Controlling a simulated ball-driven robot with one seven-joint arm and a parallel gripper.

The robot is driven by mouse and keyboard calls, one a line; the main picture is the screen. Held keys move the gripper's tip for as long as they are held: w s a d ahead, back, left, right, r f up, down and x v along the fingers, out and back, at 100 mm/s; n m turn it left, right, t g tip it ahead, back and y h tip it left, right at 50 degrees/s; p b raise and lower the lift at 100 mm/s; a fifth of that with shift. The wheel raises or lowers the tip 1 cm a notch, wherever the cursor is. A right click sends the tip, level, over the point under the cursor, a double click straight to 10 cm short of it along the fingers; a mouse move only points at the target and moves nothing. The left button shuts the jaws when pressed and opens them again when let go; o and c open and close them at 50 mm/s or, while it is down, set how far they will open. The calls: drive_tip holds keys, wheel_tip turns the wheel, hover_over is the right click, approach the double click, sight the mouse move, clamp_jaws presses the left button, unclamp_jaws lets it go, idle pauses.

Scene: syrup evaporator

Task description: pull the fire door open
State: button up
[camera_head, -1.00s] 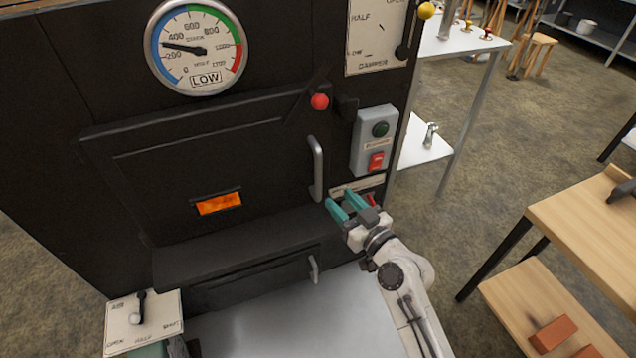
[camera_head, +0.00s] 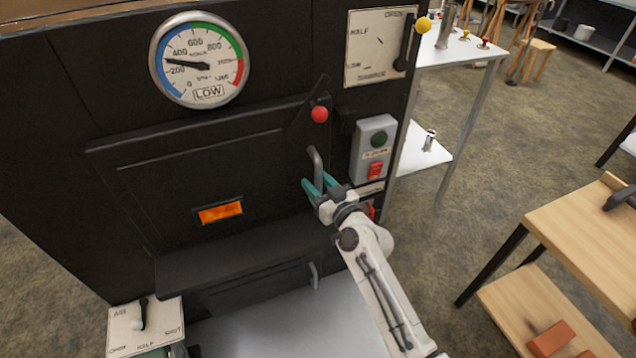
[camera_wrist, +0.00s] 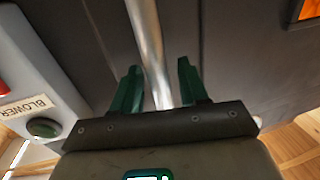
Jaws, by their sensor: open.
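The fire door (camera_head: 160,190) is a dark panel on the front of the black evaporator, with a small glowing orange window (camera_head: 220,212). It looks closed. Its upright metal handle (camera_head: 317,160) is at the door's right side; the lower part is hidden behind my gripper. A latch lever with a red knob (camera_head: 319,114) sits above the handle. My gripper (camera_head: 316,181) is open at the handle. In the wrist view the handle (camera_wrist: 147,38) runs down between the two green fingers of my gripper (camera_wrist: 158,82), with a gap visible on each side.
A grey blower switch box (camera_head: 374,150) is close right of the handle. A dark ledge (camera_head: 240,250) and a lower door with a small handle (camera_head: 314,275) are below. A wooden bench (camera_head: 590,230) stands at right; open floor lies between.

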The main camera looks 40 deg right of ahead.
drive_tip(key=shift+c, duration=0.2)
clamp_jaws()
drive_tip(key=shift+s, duration=0.1)
idle(0.4)
